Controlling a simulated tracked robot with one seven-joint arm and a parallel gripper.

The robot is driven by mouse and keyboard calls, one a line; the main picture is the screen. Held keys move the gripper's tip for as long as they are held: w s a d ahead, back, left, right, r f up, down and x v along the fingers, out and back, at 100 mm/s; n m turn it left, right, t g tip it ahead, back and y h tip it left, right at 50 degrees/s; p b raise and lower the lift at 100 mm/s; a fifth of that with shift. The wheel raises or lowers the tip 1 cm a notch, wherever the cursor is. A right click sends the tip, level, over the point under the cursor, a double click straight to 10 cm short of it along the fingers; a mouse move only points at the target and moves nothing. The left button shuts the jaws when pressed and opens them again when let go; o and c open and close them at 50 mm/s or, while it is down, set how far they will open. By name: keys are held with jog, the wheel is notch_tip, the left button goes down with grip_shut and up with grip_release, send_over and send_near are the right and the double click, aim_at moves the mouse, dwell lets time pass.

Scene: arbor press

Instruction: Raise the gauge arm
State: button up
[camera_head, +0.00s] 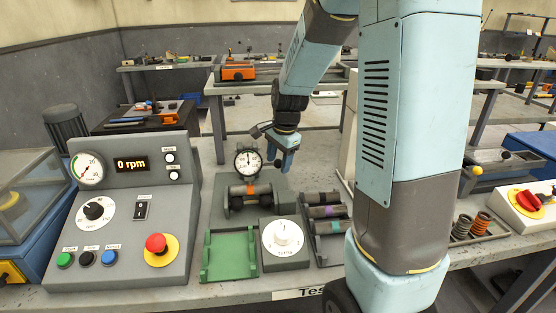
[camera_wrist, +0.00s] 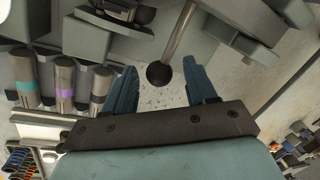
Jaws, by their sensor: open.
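The dial gauge (camera_head: 248,160), round with a white face, stands upright at the back of a grey test fixture (camera_head: 228,187). Below it lies a dark shaft with an orange band (camera_head: 248,189). My gripper (camera_head: 287,164) hangs just right of the gauge, above the fixture. In the wrist view my gripper (camera_wrist: 160,78) is open, with two blue fingers apart. A grey rod ending in a black ball knob (camera_wrist: 159,73) reaches into the gap between the fingers; I cannot tell whether they touch it. It looks like the gauge arm's lever, hidden behind my gripper in the head view.
A green cradle (camera_head: 230,254) and a white dial box (camera_head: 283,238) stand in front of the fixture. A rack of banded shafts (camera_head: 325,212) is to the right. A control panel (camera_head: 125,215) reading 0 rpm with a red button stands left.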

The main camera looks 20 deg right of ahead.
jog(key=shift+c, duration=0.4)
grip_shut()
